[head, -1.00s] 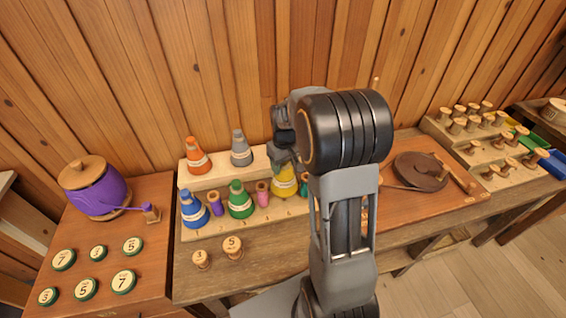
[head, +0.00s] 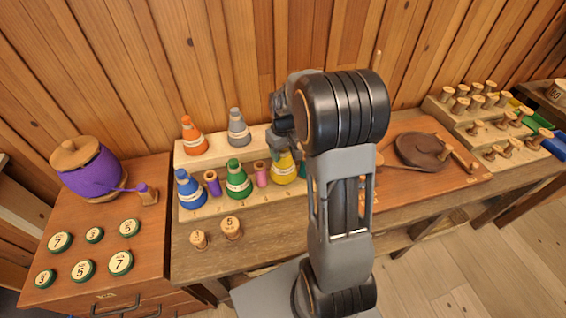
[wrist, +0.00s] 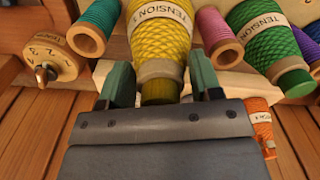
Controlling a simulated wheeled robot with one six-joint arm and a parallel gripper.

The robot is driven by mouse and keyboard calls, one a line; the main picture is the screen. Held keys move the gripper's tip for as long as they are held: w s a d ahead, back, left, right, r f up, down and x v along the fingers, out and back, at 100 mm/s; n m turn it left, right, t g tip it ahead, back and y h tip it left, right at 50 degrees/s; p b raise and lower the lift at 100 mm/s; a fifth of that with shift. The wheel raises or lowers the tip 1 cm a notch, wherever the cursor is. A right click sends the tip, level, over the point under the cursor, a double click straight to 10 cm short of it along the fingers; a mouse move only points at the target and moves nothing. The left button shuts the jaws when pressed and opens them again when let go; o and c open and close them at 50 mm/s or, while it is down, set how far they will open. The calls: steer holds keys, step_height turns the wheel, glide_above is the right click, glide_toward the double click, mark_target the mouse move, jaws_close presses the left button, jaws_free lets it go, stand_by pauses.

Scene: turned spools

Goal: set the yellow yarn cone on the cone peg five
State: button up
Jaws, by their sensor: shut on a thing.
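The yellow yarn cone (head: 284,170) is upright in the front row of the pale stepped rack (head: 205,217), right of a pink spool. In the wrist view the yellow cone (wrist: 160,32) has a pale "TENSION" band and its narrow end points at my gripper (wrist: 161,88). The fingers are either side of that end, shut on it. In the head view my gripper (head: 284,150) is at the cone's top, partly hidden by my arm. I cannot tell whether the cone's base touches the rack. Cone peg five cannot be made out.
A green cone (head: 238,180), pink spool (head: 262,174) and blue cone (head: 190,190) share the front row. Orange (head: 193,137) and grey (head: 238,128) cones stand on the back step. A teal spool (wrist: 97,25) is close beside the yellow cone. Two numbered wooden pegs (head: 231,228) stand in front.

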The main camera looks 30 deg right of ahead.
stand_by(0.4)
steer(key=shift+f+b, duration=0.75)
steer(key=shift+f, duration=0.2)
steer(key=shift+s+f+b, duration=0.1)
steer(key=shift+f+b, duration=0.25)
steer(key=shift+f, duration=0.25)
stand_by(1.0)
steer(key=o, duration=1.2)
steer(key=shift+o, duration=0.2)
steer(key=shift+r+p, duration=4.2)
steer(key=shift+r, duration=1.35)
